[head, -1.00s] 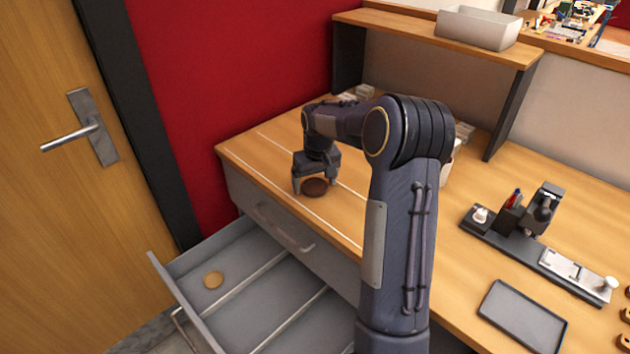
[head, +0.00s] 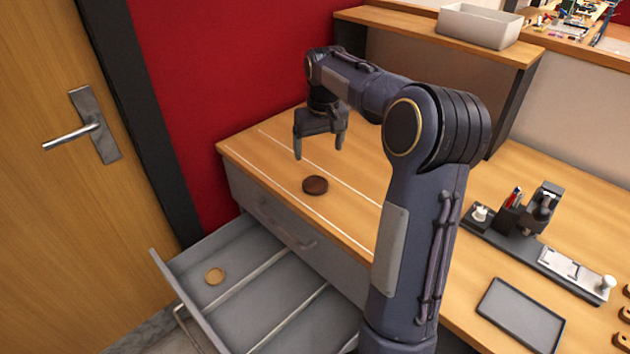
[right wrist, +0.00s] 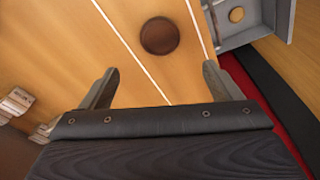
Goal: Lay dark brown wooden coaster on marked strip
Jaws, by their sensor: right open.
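The dark brown wooden coaster (head: 315,185) lies flat on the desk between the two white lines of the marked strip (head: 290,172). In the right wrist view the coaster (right wrist: 160,35) also sits between the lines, apart from both fingers. My right gripper (head: 319,154) is open and empty, raised above the desk behind the coaster. Its two spread fingers show in the right wrist view (right wrist: 160,88). My left gripper is not in view.
An open grey drawer (head: 245,306) below the desk holds a light round coaster (head: 215,276). A black tray (head: 521,316) and a dark fixture (head: 500,228) stand at the right. A shelf (head: 440,36) with a grey bin (head: 480,25) is behind.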

